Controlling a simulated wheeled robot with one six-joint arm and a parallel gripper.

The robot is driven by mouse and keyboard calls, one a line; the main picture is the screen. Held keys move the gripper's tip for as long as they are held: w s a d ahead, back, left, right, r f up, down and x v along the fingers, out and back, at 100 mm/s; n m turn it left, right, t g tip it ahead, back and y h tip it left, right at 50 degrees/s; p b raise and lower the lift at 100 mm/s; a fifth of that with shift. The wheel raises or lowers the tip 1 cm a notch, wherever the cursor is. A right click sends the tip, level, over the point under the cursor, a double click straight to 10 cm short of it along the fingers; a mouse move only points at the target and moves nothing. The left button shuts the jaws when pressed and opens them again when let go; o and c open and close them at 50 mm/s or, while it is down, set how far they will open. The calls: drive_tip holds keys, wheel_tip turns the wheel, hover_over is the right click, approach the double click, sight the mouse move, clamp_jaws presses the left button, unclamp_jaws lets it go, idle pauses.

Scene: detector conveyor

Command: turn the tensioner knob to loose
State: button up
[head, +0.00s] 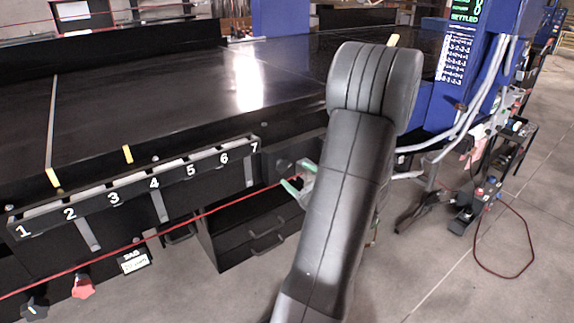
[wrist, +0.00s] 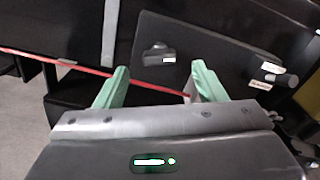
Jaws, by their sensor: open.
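A dark knob (wrist: 155,53) with a small white mark beside its lower right edge sits on a black panel in the wrist view; I take it for the tensioner knob, but its lettering is unreadable. A dark round shape (head: 284,164) on the panel in the head view seems to be the same knob. My gripper (wrist: 158,80) is open and empty, with green fingertips either side of and below the knob, apart from it. In the head view my gripper (head: 299,186) is beside the panel, partly hidden by my arm.
A red cord (head: 215,208) runs along the conveyor front, and passes behind my fingers in the wrist view. A numbered rail (head: 130,187) is left. A red knob (head: 83,287) and a black knob (head: 35,306) are lower left. Drawers (head: 255,232) stand below.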

sight(286, 168)
drive_tip(key=p+x, duration=0.1)
drive_tip(key=x, duration=0.4)
drive_tip(key=shift+w+a, duration=0.3)
drive_tip(key=c, duration=1)
drive_tip(key=shift+f, duration=0.1)
